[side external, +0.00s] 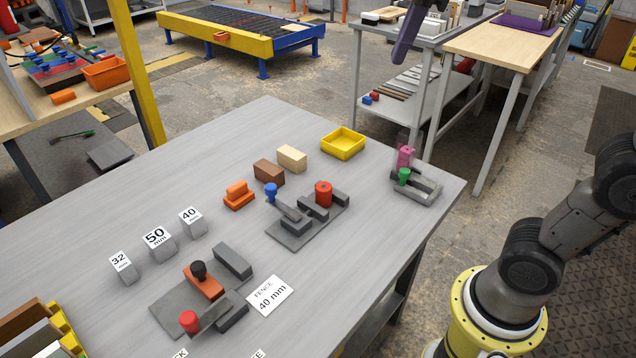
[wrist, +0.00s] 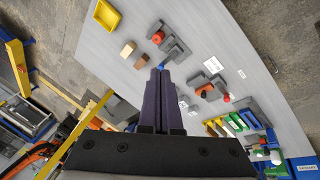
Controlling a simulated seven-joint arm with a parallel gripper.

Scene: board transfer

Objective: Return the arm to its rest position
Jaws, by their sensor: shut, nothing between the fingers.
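My gripper (wrist: 160,72) shows in the wrist view with its two long dark purple fingers closed together and nothing between them. In the side external view only the purple finger end of my gripper (side external: 399,58) shows at the top, high above the table and past its far edge; the rest is out of frame. The grey worktable (side external: 120,220) lies below. The wrist view looks down on the same table (wrist: 190,30) from a height. No gripper part touches anything on it.
On the table stand a yellow tray (side external: 343,144), a tan block (side external: 291,158), a brown block (side external: 268,172), an orange piece (side external: 238,195), grey fixtures with red and blue knobs, and labelled blocks (side external: 158,243). A grey bench (side external: 375,118) stands behind. The air around my gripper looks clear.

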